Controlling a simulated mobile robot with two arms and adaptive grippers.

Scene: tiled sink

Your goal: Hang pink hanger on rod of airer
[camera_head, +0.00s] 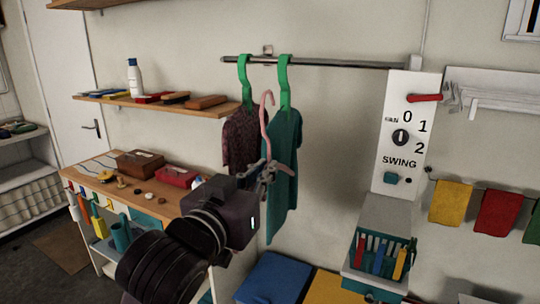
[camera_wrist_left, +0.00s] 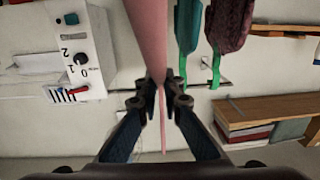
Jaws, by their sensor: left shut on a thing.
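The pink hanger (camera_head: 265,115) is in my left gripper (camera_head: 265,172), which is shut on it. Its hook points up, just below the rod (camera_head: 320,63) in the head view and overlapping the hung clothes. In the left wrist view the pink hanger (camera_wrist_left: 148,35) runs between the two fingertips (camera_wrist_left: 162,95). The rod is a dark horizontal bar on the wall. Two green hangers (camera_head: 244,80) hang on its left part, with a dark red patterned garment (camera_head: 240,140) and a teal garment (camera_head: 285,165). The depth between pink hook and rod is unclear. My right gripper is out of view.
A white panel with a dial (camera_head: 405,130) stands at the rod's right end. A wooden shelf (camera_head: 160,103) with brushes and a bottle (camera_head: 134,77) is at left, above a workbench (camera_head: 105,185). The rod's right part is bare.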

